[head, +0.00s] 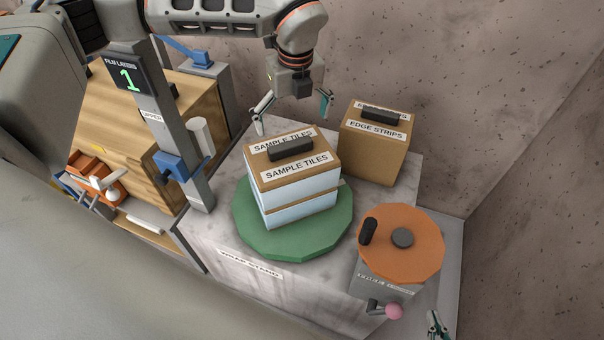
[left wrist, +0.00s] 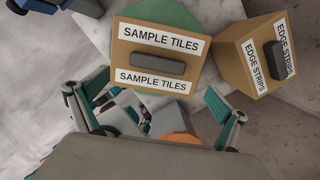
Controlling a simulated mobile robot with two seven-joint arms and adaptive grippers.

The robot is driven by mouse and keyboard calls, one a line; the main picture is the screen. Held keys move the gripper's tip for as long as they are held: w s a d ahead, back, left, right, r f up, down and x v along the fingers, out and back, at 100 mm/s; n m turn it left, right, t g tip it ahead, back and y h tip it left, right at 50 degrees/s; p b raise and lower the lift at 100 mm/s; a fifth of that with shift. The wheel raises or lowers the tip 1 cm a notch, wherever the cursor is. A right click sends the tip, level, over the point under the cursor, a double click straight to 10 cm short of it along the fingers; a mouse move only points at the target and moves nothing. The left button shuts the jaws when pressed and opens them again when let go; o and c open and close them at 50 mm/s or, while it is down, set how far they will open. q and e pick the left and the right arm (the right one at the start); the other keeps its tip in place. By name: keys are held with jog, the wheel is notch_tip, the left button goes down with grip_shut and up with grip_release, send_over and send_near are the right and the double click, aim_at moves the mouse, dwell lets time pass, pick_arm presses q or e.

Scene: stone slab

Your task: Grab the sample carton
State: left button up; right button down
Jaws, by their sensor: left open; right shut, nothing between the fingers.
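The sample carton (head: 300,203) is a brown box with a pale wrap around its sides, "SAMPLE TILES" labels and a dark handle (head: 290,149) on top. It stands upright on a green round turntable (head: 255,236). It also shows in the left wrist view (left wrist: 200,62), just past the fingertips. My left gripper (head: 292,108) is open and empty, above and behind the carton, apart from it. Its two fingers show spread in the left wrist view (left wrist: 145,98). My right gripper (head: 437,326) shows only in part at the bottom right edge, shut and empty.
A brown "EDGE STRIPS" carton (head: 372,155) stands close behind right. An orange disc (head: 425,232) with dark knobs and a pink-knobbed crank (head: 394,311) stand front right. A grey post (head: 165,135) with a "FILM LAYERS 1" display stands left. Speckled stone walls close in behind and right.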

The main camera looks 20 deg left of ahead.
aim_at(291, 144)
pick_arm(q)
jog(key=shift+w+a+f, duration=0.1)
jog(key=shift+a+f, duration=0.1)
jog(key=shift+f, duration=0.05)
jog(key=shift+w+a+f+p, duration=0.1)
jog(key=shift+a+f+p, duration=0.15)
jog(key=shift+f, duration=1.55)
jog(key=shift+a+f+p, duration=0.1)
jog(key=shift+f+p, duration=0.1)
jog(key=shift+f, duration=1.55)
jog(key=c, duration=1.5)
jog(key=shift+r, duration=0.1)
jog(key=c, duration=0.6)
jog(key=shift+w, duration=0.1)
